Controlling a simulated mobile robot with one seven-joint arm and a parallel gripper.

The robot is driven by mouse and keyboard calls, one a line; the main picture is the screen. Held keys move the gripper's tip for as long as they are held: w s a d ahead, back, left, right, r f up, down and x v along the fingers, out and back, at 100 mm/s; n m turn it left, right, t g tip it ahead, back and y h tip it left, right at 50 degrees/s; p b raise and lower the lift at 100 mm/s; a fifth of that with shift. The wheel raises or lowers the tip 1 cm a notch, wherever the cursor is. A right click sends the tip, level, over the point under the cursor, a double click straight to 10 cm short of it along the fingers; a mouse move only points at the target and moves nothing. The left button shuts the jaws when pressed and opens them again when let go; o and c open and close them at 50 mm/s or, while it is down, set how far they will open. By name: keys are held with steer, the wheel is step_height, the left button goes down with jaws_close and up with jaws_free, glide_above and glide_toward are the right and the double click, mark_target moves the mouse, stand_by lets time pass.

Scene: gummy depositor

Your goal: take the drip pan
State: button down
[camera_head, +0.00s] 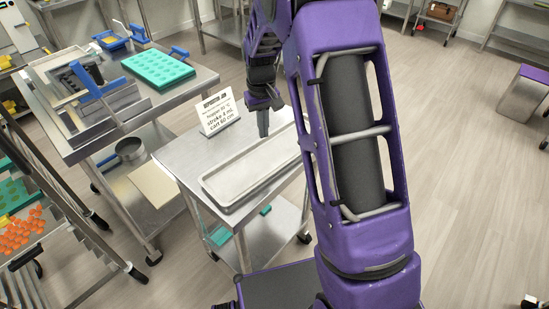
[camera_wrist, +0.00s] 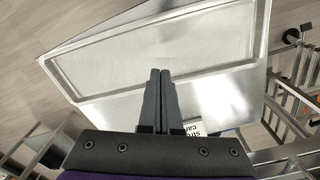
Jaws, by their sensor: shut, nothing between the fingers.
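The drip pan (camera_head: 232,184) is a long, shallow, pale metal tray lying on top of a small steel cart (camera_head: 180,151). My arm hides its right end in the head view. In the wrist view the pan (camera_wrist: 150,52) spans the upper part of the picture. My gripper (camera_head: 263,130) points down above the cart, near the far long side of the pan. In the wrist view my gripper (camera_wrist: 160,74) is shut and empty, its fingertips overlapping the pan's near edge in the picture. I cannot tell whether the tips touch the pan.
A white printed sign (camera_head: 218,112) stands on the cart behind the pan. A steel table (camera_head: 190,84) at the left holds a depositor machine and a green mold (camera_head: 158,69). A rack (camera_head: 75,235) with trays stands at the lower left. Open floor lies at the right.

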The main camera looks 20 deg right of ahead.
mark_target(264, 164)
steer(key=f, duration=1)
steer(key=shift+s+a+f+b, duration=0.1)
steer(key=shift+s+f+b, duration=0.1)
steer(key=shift+f+b, duration=0.15)
steer(key=shift+s+d+r, duration=0.1)
steer(key=shift+s+r, duration=0.05)
steer(key=shift+s, duration=0.45)
steer(key=shift+s+d+r, duration=0.1)
steer(key=shift+s, duration=0.5)
steer(key=shift+s+d, duration=0.1)
steer(key=shift+s, duration=0.65)
